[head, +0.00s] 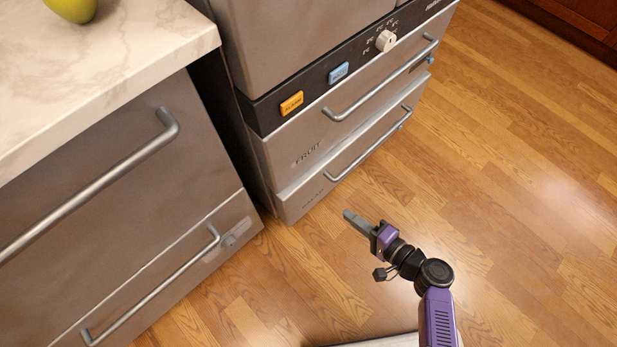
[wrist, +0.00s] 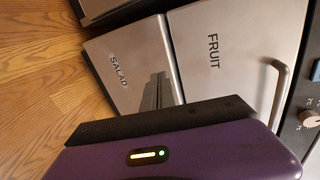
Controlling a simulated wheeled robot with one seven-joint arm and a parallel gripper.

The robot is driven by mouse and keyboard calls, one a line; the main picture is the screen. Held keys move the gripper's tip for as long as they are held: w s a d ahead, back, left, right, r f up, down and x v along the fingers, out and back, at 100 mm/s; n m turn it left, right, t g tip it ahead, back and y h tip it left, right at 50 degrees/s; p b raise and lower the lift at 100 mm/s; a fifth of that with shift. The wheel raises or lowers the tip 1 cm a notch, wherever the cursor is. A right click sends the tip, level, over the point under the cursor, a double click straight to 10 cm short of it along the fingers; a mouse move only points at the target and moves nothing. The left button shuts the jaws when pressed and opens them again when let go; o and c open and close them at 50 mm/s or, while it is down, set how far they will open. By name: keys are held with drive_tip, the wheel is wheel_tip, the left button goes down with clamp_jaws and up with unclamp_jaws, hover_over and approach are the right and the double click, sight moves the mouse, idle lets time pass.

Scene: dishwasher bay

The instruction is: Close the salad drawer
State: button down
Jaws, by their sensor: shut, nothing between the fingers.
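The salad drawer (head: 318,190) is the lowest steel front of the unit, below the fruit drawer (head: 290,155), with a bar handle (head: 368,146). Its front seems to stand slightly forward of the fruit drawer; how far is hard to judge. In the wrist view the salad drawer (wrist: 112,72) shows its SALAD label beside the fruit drawer (wrist: 205,40). My gripper (head: 348,214) is shut and empty, low in front of the salad drawer and its handle, apparently apart from them. In the wrist view its fingers (wrist: 158,78) overlap the salad front, hiding part of it and its handle.
Left stands a counter (head: 120,60) with a green fruit (head: 72,8) on top. Below it are steel fronts with long handles (head: 90,190). A control strip with a white knob (head: 386,41) lies above the fruit drawer. The wooden floor (head: 500,180) is clear to the right.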

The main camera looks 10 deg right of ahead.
drive_tip(key=b, duration=0.3)
approach(307, 179)
drive_tip(key=w+a+f, duration=0.2)
drive_tip(key=w+f, duration=0.1)
drive_tip(key=shift+w+a, duration=0.25)
drive_tip(key=shift+a, duration=0.05)
drive_tip(key=shift+w+a, duration=0.35)
drive_tip(key=shift+w, duration=0.1)
drive_tip(key=b+x, duration=0.2)
drive_tip(key=x, duration=0.1)
drive_tip(key=shift+w+r, duration=0.1)
drive_tip(key=shift+r, duration=0.25)
drive_tip(key=shift+w+r, duration=0.1)
drive_tip(key=shift+r, duration=0.15)
drive_tip(key=shift+a, duration=0.1)
drive_tip(key=shift+n, duration=0.3)
